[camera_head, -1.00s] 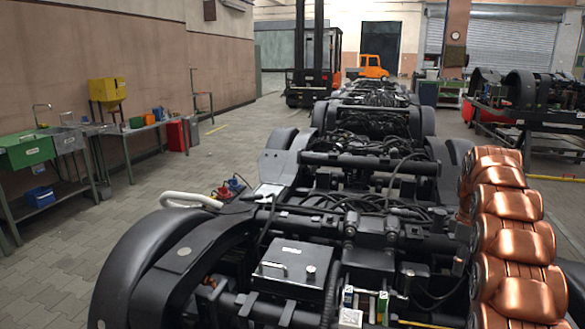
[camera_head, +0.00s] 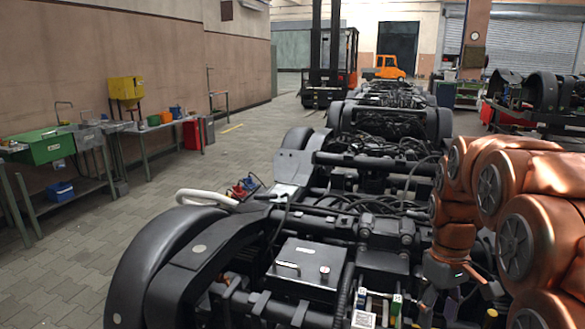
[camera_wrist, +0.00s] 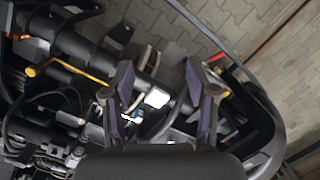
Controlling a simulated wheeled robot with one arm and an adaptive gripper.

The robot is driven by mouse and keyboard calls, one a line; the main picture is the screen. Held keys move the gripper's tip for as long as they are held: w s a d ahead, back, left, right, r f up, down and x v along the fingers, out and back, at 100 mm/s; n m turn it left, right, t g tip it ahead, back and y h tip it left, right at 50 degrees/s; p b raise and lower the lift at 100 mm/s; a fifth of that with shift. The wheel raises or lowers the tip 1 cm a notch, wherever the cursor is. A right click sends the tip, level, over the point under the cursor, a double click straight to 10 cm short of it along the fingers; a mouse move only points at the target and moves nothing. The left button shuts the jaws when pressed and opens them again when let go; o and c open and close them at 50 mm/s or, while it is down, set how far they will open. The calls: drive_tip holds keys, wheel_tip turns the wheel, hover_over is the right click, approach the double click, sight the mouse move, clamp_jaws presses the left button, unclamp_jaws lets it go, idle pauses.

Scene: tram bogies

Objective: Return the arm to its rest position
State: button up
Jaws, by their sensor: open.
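My copper-coloured arm (camera_head: 525,210) is folded at the right of the head view, over the right side of the black bogie (camera_head: 390,232). My gripper (camera_wrist: 160,80) shows in the wrist view with its two purple-padded fingers spread apart and nothing held between them. Below the fingers lie dark bogie parts and a small white item (camera_wrist: 157,98). In the head view the dark wrist end of my arm hangs low at the right, and its fingers cannot be made out clearly.
Black boxes and small coloured parts sit on the bogie, including a black box with a handle (camera_head: 305,268). A workbench with a green bin (camera_head: 42,146) stands at the left. A forklift (camera_head: 328,70) is at the back.

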drive_tip(key=s+a+f+m+g, duration=0.1)
drive_tip(key=s+a+f+m, duration=0.3)
drive_tip(key=s, duration=0.8)
drive_tip(key=s+a+f, duration=0.3)
drive_tip(key=s+a, duration=0.3)
drive_tip(key=s, duration=0.7)
wheel_tip(320, 180, up, 16)
drive_tip(key=t+p, duration=0.1)
drive_tip(key=p, duration=1.3)
drive_tip(key=shift+w+d, duration=0.15)
drive_tip(key=shift+w, duration=0.3)
